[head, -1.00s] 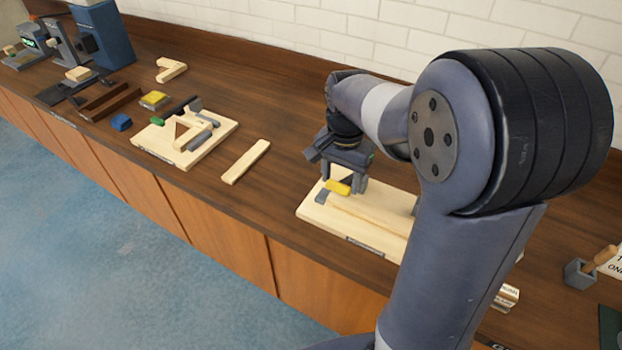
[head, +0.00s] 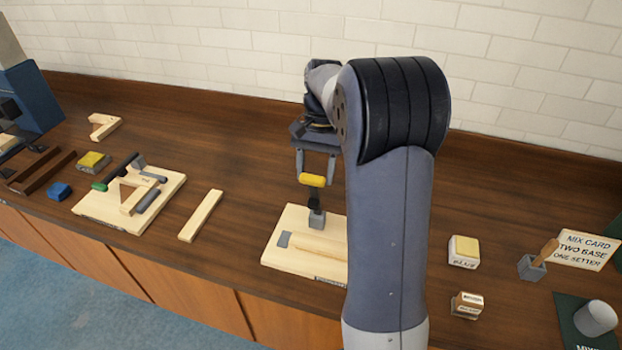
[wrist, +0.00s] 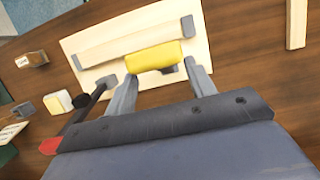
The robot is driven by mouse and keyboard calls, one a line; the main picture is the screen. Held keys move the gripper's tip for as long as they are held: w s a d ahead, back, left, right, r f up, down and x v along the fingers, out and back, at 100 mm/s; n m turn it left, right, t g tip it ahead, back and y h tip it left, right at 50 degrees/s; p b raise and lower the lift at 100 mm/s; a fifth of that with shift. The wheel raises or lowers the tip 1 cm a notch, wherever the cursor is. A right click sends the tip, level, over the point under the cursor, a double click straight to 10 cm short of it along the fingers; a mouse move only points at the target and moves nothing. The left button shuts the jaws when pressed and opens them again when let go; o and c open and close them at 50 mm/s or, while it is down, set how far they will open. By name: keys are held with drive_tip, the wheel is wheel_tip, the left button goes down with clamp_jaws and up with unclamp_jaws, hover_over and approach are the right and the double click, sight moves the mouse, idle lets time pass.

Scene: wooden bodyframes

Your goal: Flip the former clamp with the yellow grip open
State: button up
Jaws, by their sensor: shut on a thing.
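The former is a pale wooden board (head: 284,258) with a long wooden strip (head: 318,247) lying on it. Its clamp has a yellow grip (head: 312,180) on a dark lever (head: 314,200), which stands about upright from a grey base block (head: 317,219). My gripper (head: 315,178) is shut on the yellow grip, above the board. In the wrist view the yellow grip (wrist: 153,56) lies across the fingertips of my gripper (wrist: 160,70). A second dark lever (wrist: 90,108) with a red end (wrist: 52,146) shows there. My arm hides the board's right part in the head view.
Left of the former lie a loose wooden strip (head: 201,215) and another board (head: 108,212) with a green-gripped clamp (head: 117,172). On the right stand a yellow-topped block (head: 464,251), a small box (head: 467,305) and a card (head: 583,249). Behind is a brick wall.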

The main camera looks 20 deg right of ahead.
drive_tip(key=w+d, duration=0.2)
drive_tip(key=w, duration=0.1)
drive_tip(key=shift+w+d, duration=0.2)
drive_tip(key=shift+d, duration=0.2)
drive_tip(key=shift+w+d, duration=0.2)
drive_tip(key=shift+w, duration=0.1)
clamp_jaws()
drive_tip(key=shift+c, duration=0.8)
unclamp_jaws()
drive_tip(key=shift+f, duration=0.1)
drive_tip(key=o, duration=0.3)
drive_tip(key=shift+s, duration=0.1)
drive_tip(key=o, duration=1.3)
drive_tip(key=shift+a, duration=0.1)
drive_tip(key=shift+c, duration=0.2)
drive_tip(key=v, duration=1.1)
drive_tip(key=shift+b, duration=0.3)
drive_tip(key=shift+s, duration=0.1)
